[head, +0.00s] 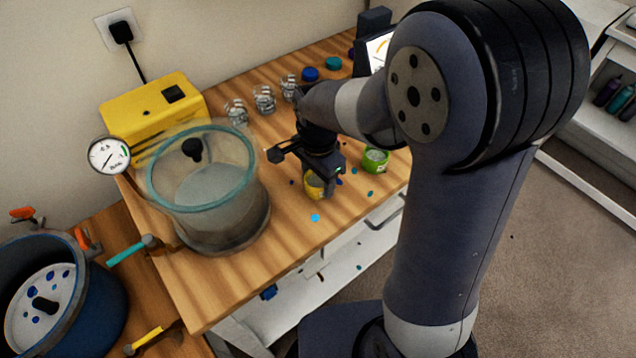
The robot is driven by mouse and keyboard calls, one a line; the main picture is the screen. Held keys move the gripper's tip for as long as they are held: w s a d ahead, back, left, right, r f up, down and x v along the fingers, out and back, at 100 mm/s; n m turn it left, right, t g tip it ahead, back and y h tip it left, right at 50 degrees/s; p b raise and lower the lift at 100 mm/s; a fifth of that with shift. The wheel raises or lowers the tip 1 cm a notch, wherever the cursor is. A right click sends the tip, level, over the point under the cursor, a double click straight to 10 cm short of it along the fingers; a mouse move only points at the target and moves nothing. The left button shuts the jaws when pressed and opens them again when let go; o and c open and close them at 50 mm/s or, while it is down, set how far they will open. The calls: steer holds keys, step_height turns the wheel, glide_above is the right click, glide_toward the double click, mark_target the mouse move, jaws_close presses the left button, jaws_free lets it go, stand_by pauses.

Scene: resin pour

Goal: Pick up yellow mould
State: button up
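The yellow mould (316,189) is a small round cup standing on the wooden bench, near its front edge. My gripper (318,170) points down right over it, and its dark parts cover the mould's top and back. I cannot tell whether the fingers touch the mould or are closed around it.
A green mould (375,160) stands close on the right. A large glass vacuum chamber (205,190) is on the left, with a yellow pump (150,110) behind it. Several glass jars (264,99) line the back. Small blue and teal drops dot the bench (285,235).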

steer(key=c, duration=0.4)
step_height(320, 180, up, 10)
steer(key=shift+s+a+r, duration=0.1)
stand_by(0.4)
